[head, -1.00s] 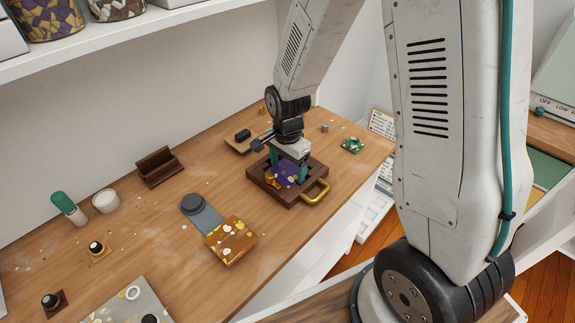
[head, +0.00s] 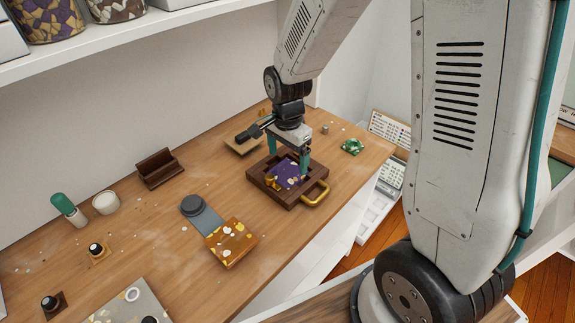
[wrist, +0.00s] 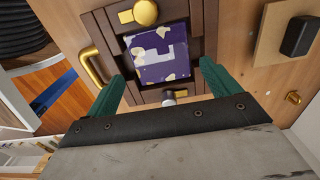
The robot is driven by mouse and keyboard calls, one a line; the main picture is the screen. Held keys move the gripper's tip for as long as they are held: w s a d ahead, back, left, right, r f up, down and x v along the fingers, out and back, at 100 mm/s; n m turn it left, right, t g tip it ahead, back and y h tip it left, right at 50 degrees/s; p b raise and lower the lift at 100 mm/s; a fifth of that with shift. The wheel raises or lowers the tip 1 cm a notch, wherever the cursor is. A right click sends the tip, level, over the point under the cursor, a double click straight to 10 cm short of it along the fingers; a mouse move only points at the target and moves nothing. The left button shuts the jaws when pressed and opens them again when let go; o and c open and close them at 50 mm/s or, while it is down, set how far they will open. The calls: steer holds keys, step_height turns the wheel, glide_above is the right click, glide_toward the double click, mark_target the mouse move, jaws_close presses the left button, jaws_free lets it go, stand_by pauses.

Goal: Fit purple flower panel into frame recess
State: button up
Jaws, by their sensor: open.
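The purple flower panel (head: 284,174) with pale flecks lies within the dark wooden frame (head: 262,184) on the bench. In the wrist view the panel (wrist: 158,54) appears inside the frame's inner opening, slightly tilted against its edges; I cannot tell whether it is fully seated. My gripper (head: 288,166) is above the frame with its green fingers spread to either side. In the wrist view the open gripper (wrist: 160,82) has nothing between its fingertips, and the panel lies beyond them.
The frame has a brass handle (head: 316,194) at its front right. An orange flecked block (head: 233,243) and a grey slab with a dark round knob (head: 198,210) lie to the left. A green piece (head: 353,146) lies to the right. A dark wooden holder (head: 160,168) stands near the wall.

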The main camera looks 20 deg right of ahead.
mark_target(288, 173)
steer(key=s+d+r+n, duration=0.1)
steer(key=s+r+n, duration=0.3)
steer(key=r, duration=0.5)
steer(key=s+d+r+n, duration=0.1)
steer(key=s+r+n, duration=0.1)
steer(key=s+r, duration=0.5)
steer(key=s+d+r+n+t, duration=0.1)
steer(key=s+r+n, duration=0.4)
steer(key=s, duration=0.7)
steer(key=n, duration=0.2)
steer(key=shift+n, duration=0.3)
